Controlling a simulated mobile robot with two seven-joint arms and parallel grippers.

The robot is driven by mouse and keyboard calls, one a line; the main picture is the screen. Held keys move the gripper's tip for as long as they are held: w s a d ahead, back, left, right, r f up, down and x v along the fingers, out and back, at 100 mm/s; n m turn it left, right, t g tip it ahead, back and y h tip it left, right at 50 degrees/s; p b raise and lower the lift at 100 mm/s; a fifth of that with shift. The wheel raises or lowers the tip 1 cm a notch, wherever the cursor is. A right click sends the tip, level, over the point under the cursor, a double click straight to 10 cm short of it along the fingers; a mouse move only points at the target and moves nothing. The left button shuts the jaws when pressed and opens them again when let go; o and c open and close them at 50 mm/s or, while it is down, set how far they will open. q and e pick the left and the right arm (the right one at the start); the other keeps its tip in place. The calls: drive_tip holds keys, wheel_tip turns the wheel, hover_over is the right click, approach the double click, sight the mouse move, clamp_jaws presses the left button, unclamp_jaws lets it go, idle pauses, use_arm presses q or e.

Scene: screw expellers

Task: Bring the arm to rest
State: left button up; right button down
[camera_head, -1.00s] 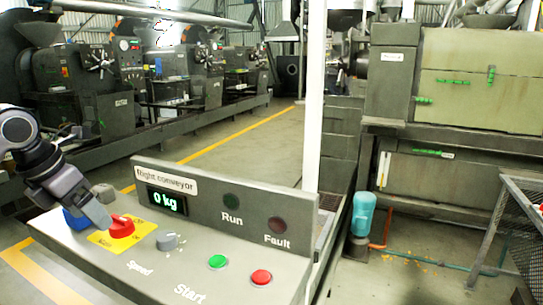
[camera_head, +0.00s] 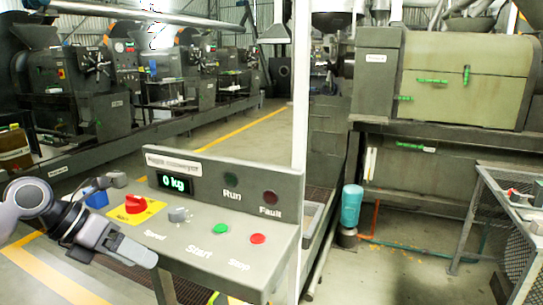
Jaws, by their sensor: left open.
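The red rotary switch (camera_head: 134,203) sits on a yellow plate. A display (camera_head: 174,184) reads 0 kg. A grey speed knob (camera_head: 179,215), a green start button (camera_head: 221,229) and a red stop button (camera_head: 257,239) lie to the right. Both the Run lamp (camera_head: 231,180) and the Fault lamp (camera_head: 270,198) look dark. My right gripper is out of view.
A white post (camera_head: 300,85) stands behind the panel. Dark machines (camera_head: 75,95) line the left, and a green-sided machine (camera_head: 460,80) stands at the right. A mesh-sided metal table (camera_head: 505,235) is at the right edge. The floor aisle behind the panel is clear.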

use_arm(q)
drive_tip(key=s+d+f+n+t+h, duration=0.2)
drive_tip(key=s+d+f+n+h, duration=0.1)
drive_tip(key=d+f+n+h, duration=0.15)
drive_tip(key=s+a+f+n+t+y, duration=0.1)
drive_tip(key=s+a+f+n+y, duration=0.4)
drive_tip(key=f+n, duration=0.3)
drive_tip(key=s+a+f+n+t+y, duration=0.2)
drive_tip(key=s+a+f+n, duration=0.35)
drive_tip(key=f+n, duration=0.3)
drive_tip(key=s+a+f+n+t+y, duration=0.1)
drive_tip(key=s+a+f+n+y, duration=0.35)
drive_tip(key=s+f+n, duration=0.35)
drive_tip(key=d+f+n+t+h, duration=0.1)
drive_tip(key=d+f+n, duration=0.1)
drive_tip(key=d+n, duration=1.1)
drive_tip(key=d+r+m+p, duration=0.2)
drive_tip(key=r+p, duration=0.1)
drive_tip(key=d+r+m+p, duration=0.1)
drive_tip(key=p, duration=0.1)
drive_tip(key=shift+s+r, duration=0.1)
drive_tip(key=shift+r, duration=0.2)
